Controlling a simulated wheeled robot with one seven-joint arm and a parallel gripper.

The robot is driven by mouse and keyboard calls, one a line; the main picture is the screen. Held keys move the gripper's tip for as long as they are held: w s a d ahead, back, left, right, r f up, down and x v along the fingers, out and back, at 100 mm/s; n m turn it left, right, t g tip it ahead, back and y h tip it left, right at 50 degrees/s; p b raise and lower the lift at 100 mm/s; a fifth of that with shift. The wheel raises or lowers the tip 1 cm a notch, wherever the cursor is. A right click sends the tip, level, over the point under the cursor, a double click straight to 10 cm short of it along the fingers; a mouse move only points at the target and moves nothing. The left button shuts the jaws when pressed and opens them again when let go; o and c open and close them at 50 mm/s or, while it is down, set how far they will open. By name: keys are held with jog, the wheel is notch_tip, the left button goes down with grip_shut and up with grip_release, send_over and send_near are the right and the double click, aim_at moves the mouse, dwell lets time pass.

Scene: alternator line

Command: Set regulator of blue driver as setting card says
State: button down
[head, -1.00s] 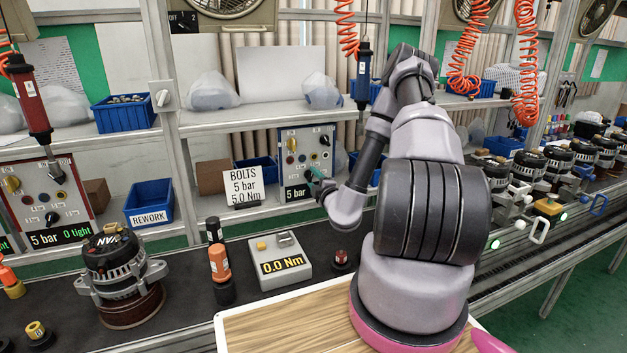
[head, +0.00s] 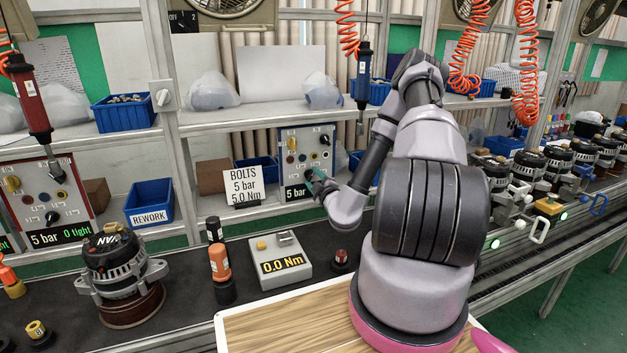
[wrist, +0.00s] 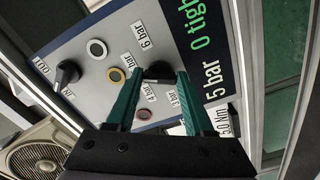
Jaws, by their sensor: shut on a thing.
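The blue driver (head: 363,76) hangs upright on an orange coiled hose above the bench. Its grey panel (head: 319,135) stands on the lower shelf. In the wrist view, the black regulator knob (wrist: 158,71) sits among labels for 6, 4 and 3 bar; one label is partly hidden by a finger. The panel's display (wrist: 208,72) reads 5 bar, 0 tight. My gripper (wrist: 157,80) has teal fingers shut on the knob. The knob's pointer is hard to make out.
A torque tester (head: 281,263) reading 0.0 Nm, an orange-black tool (head: 220,266) and an alternator (head: 119,270) stand on the dark bench in front.

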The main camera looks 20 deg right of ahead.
jog(key=shift+f, duration=0.1)
jog(key=shift+c, duration=1.4)
grip_release()
jog(key=s, duration=1.1)
